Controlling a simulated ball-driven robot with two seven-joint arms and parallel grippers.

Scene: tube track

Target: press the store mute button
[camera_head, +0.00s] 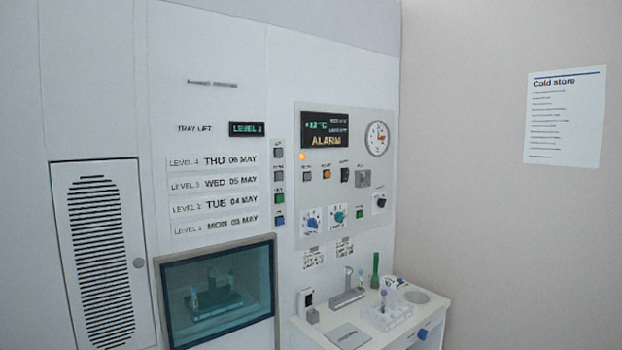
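The store control panel (350,141) is on the wall unit right of centre. Its display (325,129) reads ALARM in yellow, and a small orange lamp (303,156) glows below it. A row under the display holds a grey button (307,176), an orange button (327,174), a black switch (345,175) and a grey square part (363,178). Their labels are too small to read, so I cannot tell which one is the mute button. Neither of my grippers is in view.
Below the panel, a white counter (385,341) holds a clear tube rack (387,316), a green tube (375,270) and a grey stand (348,293). A glass-fronted hatch (217,293) is at left. Blue and teal dials (312,220) sit low on the panel.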

